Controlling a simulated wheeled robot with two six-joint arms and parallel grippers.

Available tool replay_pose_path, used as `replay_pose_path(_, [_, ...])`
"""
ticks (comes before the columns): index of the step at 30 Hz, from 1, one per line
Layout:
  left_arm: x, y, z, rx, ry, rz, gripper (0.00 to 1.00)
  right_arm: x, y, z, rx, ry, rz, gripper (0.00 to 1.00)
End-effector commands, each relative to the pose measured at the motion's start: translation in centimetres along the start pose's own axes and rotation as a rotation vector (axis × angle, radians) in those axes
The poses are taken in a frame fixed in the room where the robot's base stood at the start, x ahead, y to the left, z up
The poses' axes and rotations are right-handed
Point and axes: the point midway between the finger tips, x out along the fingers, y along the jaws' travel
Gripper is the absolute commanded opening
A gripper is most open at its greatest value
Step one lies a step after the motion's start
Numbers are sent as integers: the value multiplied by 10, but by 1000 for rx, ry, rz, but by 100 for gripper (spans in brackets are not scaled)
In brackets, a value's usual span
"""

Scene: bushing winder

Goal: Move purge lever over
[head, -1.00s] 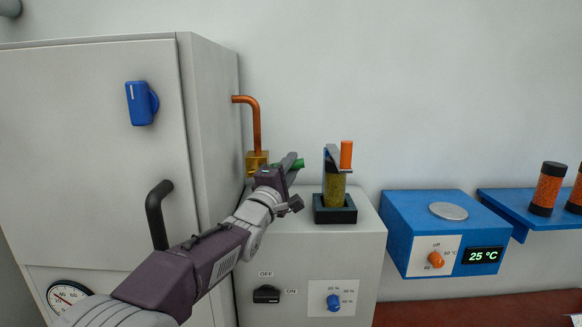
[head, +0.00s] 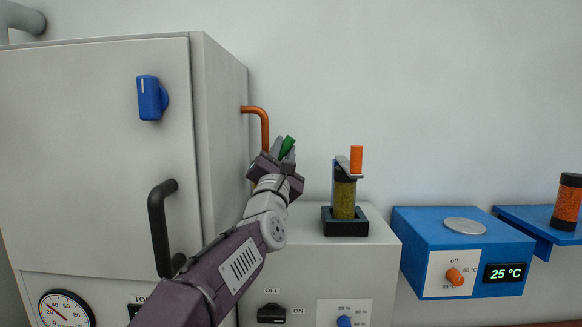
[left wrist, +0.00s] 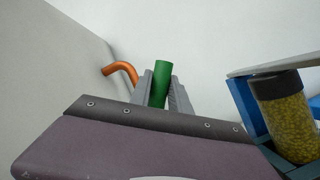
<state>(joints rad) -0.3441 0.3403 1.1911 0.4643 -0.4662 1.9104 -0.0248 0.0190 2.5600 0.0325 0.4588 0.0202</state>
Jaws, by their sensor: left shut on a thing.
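The green lever handle (head: 287,147) stands up between the fingers of my left gripper (head: 283,150), near the copper pipe (head: 264,130). In the left wrist view the green handle (left wrist: 161,84) sits between both grey fingers (left wrist: 160,92), and the gripper is shut on it. The valve body below the handle is hidden behind my gripper and wrist. My right gripper is not in view.
A clamped column of yellow-green beads (head: 344,200) with an orange knob (head: 356,159) stands close to the right on the grey box. A blue heater (head: 460,250) lies further right. The tall grey cabinet (head: 100,150) with its black handle (head: 160,225) is on the left.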

Motion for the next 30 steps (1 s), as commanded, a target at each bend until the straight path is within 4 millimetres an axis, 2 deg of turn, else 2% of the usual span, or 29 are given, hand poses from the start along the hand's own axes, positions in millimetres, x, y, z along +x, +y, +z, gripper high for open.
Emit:
replay_pose_path(6, [3, 22, 0, -181, 33, 90, 0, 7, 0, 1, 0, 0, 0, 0])
replay_pose_path(15, [4, 45, -9, -397, 80, 189, 0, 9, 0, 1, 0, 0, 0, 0])
replay_pose_path(30, [3, 62, -18, -573, 117, 269, 0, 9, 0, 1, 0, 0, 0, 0])
